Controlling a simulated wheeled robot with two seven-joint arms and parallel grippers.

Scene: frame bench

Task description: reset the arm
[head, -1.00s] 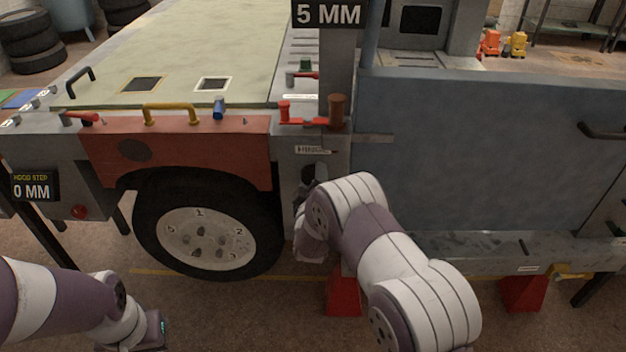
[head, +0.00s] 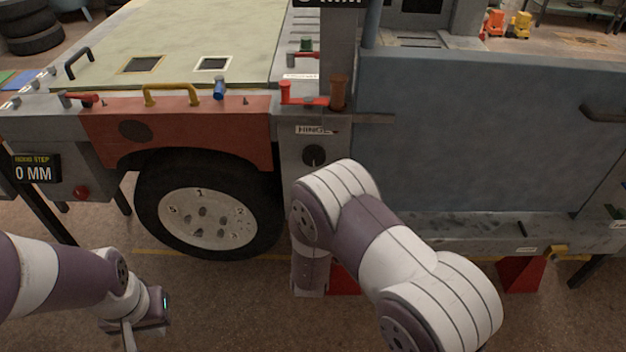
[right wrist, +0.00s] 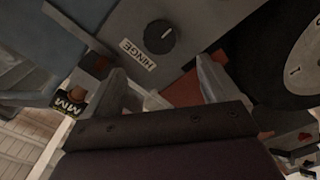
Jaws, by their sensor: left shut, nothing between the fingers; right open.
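My right arm (head: 375,225) reaches up in front of the bench, and its gripper is hidden behind the forearm in the head view. In the right wrist view the right gripper (right wrist: 161,68) is open, with nothing between its fingers. A black knob (right wrist: 160,38) with a HINGE label (right wrist: 137,55) lies beyond the fingertips, apart from them. The knob also shows in the head view (head: 314,155), above my wrist. My left gripper (head: 130,338) is shut and empty at the bottom left, low over the floor.
A wheel (head: 208,218) under a red fender (head: 185,135) stands left of my right arm. A blue-grey door panel (head: 470,130) stands to the right. Red stands (head: 522,273) support the sill. Open floor lies between my arms.

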